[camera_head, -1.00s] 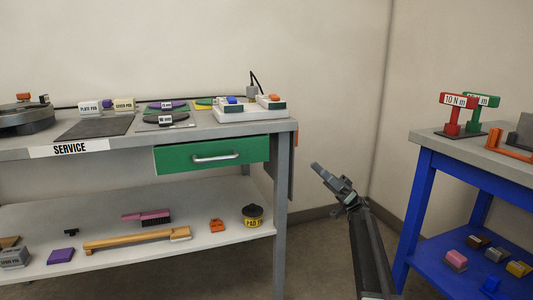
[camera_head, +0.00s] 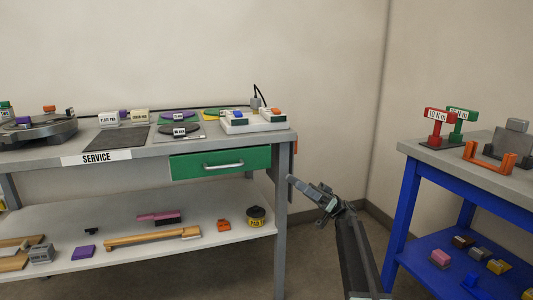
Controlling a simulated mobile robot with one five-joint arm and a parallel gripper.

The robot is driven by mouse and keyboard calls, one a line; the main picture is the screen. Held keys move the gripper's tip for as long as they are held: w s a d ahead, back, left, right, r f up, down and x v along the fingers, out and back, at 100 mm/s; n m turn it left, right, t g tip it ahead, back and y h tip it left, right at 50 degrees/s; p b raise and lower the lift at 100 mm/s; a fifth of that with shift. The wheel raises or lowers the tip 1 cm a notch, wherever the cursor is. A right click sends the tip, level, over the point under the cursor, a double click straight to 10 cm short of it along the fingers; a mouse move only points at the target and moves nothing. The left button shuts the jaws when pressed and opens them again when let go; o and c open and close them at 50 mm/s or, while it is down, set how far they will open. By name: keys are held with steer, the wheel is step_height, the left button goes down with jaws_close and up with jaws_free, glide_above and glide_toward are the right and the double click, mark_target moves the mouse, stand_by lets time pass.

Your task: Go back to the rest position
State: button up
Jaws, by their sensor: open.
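My gripper (camera_head: 296,184) is at the end of my raised arm, right of centre. It is in the gap between the service bench (camera_head: 60,150) on the left and the blue-legged table (camera_head: 397,210) on the right. In the picture its tip lies just right of the bench's front right leg. It appears to hold nothing. The fingers are small and seen from the side, so the gap between them is hard to see.
The bench has a green drawer (camera_head: 221,165), shut, and a lower shelf (camera_head: 130,228) with a brush, a wooden-handled tool and small blocks. Red and green torque handles (camera_head: 437,127) stand on the right table. Bare floor shows between bench and table.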

steer(key=s+a+f+m+t+h+p, duration=0.5)
steer(key=s+a, duration=0.3)
steer(key=a, duration=0.3)
steer(key=s+a+f+m+t+h+p, duration=0.1)
steer(key=s+f+m+h+p, duration=0.2)
steer(key=s+f+m+h, duration=0.5)
steer(key=s+d+f+m+t+h+p, duration=0.1)
steer(key=d+f+h, duration=0.25)
steer(key=f, duration=0.25)
steer(key=s+d+f+m+h, duration=0.2)
steer(key=d+f, duration=0.3)
steer(key=f, duration=0.1)
steer(key=d+f+m+t+h, duration=0.25)
steer(key=d+m+h, duration=0.3)
steer(key=d, duration=0.55)
step_height(320, 180, up, 37)
steer(key=p, duration=3.7)
steer(key=shift+g+p, duration=0.35)
steer(key=shift+p, duration=0.05)
steer(key=shift+s+n, duration=0.1)
steer(key=shift+n, duration=0.15)
